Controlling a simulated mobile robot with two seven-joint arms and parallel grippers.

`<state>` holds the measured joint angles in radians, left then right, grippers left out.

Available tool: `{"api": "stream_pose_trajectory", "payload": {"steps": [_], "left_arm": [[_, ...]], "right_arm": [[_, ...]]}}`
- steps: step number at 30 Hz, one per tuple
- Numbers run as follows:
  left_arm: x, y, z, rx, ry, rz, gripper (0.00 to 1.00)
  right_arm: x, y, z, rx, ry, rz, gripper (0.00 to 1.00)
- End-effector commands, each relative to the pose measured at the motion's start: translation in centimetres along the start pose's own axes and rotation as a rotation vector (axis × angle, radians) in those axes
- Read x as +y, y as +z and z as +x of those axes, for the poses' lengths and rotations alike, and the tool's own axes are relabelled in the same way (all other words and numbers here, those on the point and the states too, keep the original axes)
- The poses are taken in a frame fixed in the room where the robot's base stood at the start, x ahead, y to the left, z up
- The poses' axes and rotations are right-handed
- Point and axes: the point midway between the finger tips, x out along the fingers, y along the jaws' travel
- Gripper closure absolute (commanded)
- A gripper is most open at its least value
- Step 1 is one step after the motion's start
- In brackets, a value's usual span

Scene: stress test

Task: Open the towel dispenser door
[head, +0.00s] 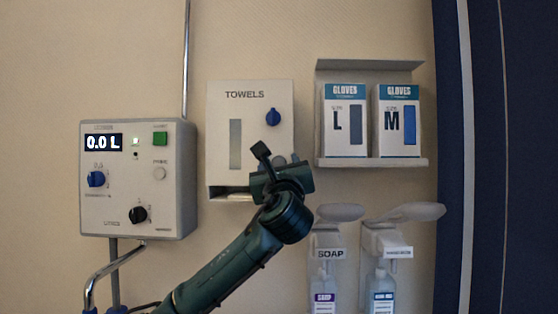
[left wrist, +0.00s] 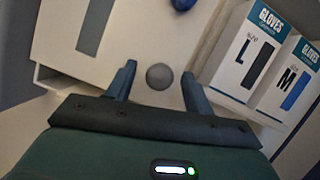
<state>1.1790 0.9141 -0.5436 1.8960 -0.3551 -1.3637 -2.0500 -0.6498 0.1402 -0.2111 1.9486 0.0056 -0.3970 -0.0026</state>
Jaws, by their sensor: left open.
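The towel dispenser (head: 220,105) is a pale wall box labelled TOWELS, with a narrow window (head: 235,145) and a blue knob (head: 272,117). Its front looks closed, and a slot with something white shows at its bottom left. A round grey knob (left wrist: 159,77) is on the lower right of its front. My left gripper (head: 277,160) is in front of this lower right part and partly hides it. In the left wrist view the fingers (left wrist: 160,72) are open, with the grey knob appearing between them. I cannot tell whether they touch it. My right gripper is not in view.
Glove boxes L (head: 345,145) and M (head: 398,148) sit in a holder (head: 370,67) close to the right. Soap dispensers (head: 328,240) with projecting levers hang below right. A control box (head: 120,190) with knobs and a 0.0 L display is at left.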

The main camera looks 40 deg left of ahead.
Motion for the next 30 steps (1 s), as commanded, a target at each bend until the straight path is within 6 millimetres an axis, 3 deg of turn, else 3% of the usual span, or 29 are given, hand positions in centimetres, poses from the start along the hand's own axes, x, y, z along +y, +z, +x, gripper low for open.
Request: {"api": "stream_pose_trajectory", "payload": {"steps": [10,27,30], "left_arm": [[0.02,-0.02,0.31,0.0,0.0,-0.001,0.49],[0.01,-0.02,0.29,0.0,0.0,0.0,0.96],[0.01,-0.02,0.29,0.0,0.0,0.0,1.0]], "right_arm": [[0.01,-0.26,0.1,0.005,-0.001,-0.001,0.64],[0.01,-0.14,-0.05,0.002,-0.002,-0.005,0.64],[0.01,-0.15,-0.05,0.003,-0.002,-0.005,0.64]]}}
